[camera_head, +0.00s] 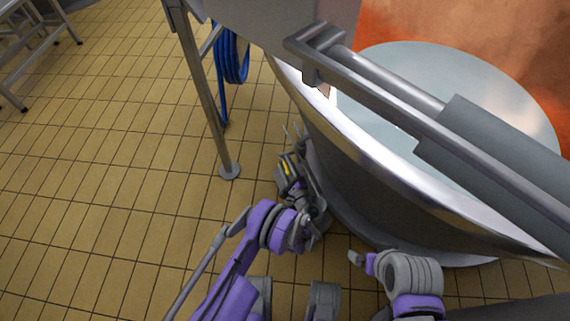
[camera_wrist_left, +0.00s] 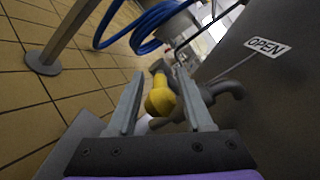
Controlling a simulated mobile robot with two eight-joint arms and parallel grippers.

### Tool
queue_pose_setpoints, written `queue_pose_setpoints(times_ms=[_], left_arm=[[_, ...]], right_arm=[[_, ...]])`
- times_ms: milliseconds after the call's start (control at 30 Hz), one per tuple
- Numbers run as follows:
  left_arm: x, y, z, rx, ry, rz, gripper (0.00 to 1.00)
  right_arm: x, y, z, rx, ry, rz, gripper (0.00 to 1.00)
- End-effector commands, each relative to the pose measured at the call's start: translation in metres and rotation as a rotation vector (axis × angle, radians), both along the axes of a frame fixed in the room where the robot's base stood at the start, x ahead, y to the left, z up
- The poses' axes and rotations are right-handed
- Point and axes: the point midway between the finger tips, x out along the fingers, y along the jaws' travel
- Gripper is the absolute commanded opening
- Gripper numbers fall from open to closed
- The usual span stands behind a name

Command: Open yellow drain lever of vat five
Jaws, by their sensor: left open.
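The yellow drain lever (camera_wrist_left: 160,96) shows in the left wrist view, low on the vat's outer side. It lies between the two fingers of my left gripper (camera_wrist_left: 160,74), which is open, with gaps visible beside the lever. A grey pipe fitting (camera_wrist_left: 222,90) sits beside it. An "OPEN" label (camera_wrist_left: 267,47) is on the vat wall (camera_wrist_left: 285,105).
A blue hose (camera_head: 232,58) hangs behind a steel support leg (camera_head: 205,100), left of the vat. A steel bar assembly (camera_head: 400,95) crosses over the vat's rim. The tiled floor (camera_head: 100,150) to the left is clear, with a metal frame (camera_head: 35,50) at the far left.

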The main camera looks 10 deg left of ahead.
Motion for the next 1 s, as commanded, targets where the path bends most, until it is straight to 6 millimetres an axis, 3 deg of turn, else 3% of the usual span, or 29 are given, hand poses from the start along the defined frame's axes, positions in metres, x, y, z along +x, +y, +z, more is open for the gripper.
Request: queue_pose_setpoints(times_ms=[367, 667, 1000], left_arm=[[0.0071, 0.0041, 0.0002, 0.000, 0.000, 0.000, 0.51], [0.0069, 0.0040, 0.0002, -0.001, 0.000, 0.001, 0.01], [0.0068, 0.0038, 0.0001, -0.001, 0.000, 0.001, 0.00]], right_arm=[[0.0002, 0.0000, -0.0009, 0.000, 0.000, 0.000, 1.00], [0.0002, 0.0000, -0.0009, 0.000, 0.000, 0.000, 1.00], [0.0002, 0.0000, -0.0009, 0.000, 0.000, 0.000, 1.00]])
